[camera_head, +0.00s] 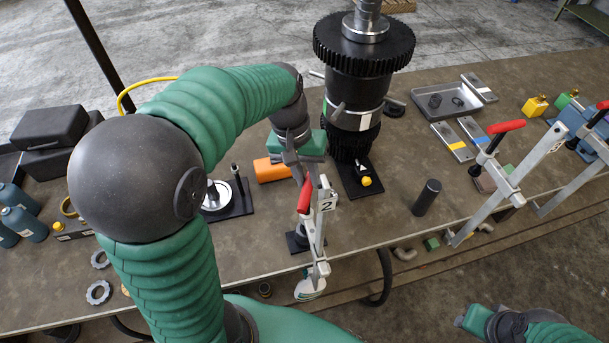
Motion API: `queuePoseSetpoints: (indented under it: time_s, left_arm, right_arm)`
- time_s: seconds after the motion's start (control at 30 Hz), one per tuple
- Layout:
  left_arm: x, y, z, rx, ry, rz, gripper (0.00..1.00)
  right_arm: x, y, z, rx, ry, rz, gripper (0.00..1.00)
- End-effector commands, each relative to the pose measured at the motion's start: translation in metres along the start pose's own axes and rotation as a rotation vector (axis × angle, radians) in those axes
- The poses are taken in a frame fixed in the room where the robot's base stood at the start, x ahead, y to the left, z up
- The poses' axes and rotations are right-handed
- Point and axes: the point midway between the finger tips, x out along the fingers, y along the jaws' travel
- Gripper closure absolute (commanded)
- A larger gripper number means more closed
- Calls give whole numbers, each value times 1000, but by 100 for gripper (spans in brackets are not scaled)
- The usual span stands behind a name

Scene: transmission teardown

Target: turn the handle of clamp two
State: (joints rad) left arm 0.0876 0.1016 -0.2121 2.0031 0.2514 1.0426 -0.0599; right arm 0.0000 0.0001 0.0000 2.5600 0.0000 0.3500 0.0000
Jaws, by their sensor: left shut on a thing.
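Clamp two, marked with a 2 on its plate (327,200), stands at the front edge of the table, its bar running down past the edge. Its red handle (305,196) points upward. My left gripper (303,176) reaches down from above and is shut on the top of the red handle; its fingers partly hide the contact. My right gripper (487,322) is low at the right, away from the table, and its fingers are too unclear to tell open from shut.
A tall black gear assembly (358,85) stands behind the clamp. Another red-handled clamp (508,126) is farther right. A grey tray (445,101) lies at the back right.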

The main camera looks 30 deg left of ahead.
Motion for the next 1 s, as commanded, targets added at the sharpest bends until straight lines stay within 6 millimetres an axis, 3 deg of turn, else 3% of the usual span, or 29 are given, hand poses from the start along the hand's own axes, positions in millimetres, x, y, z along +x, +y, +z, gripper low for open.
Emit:
queuePoseSetpoints:
  time_s: [1.0]
  left_arm:
    - [0, 25, 3, 948, -173, -3, 100]
  right_arm:
    - [-24, 0, -6, 0, 0, 0, 64]
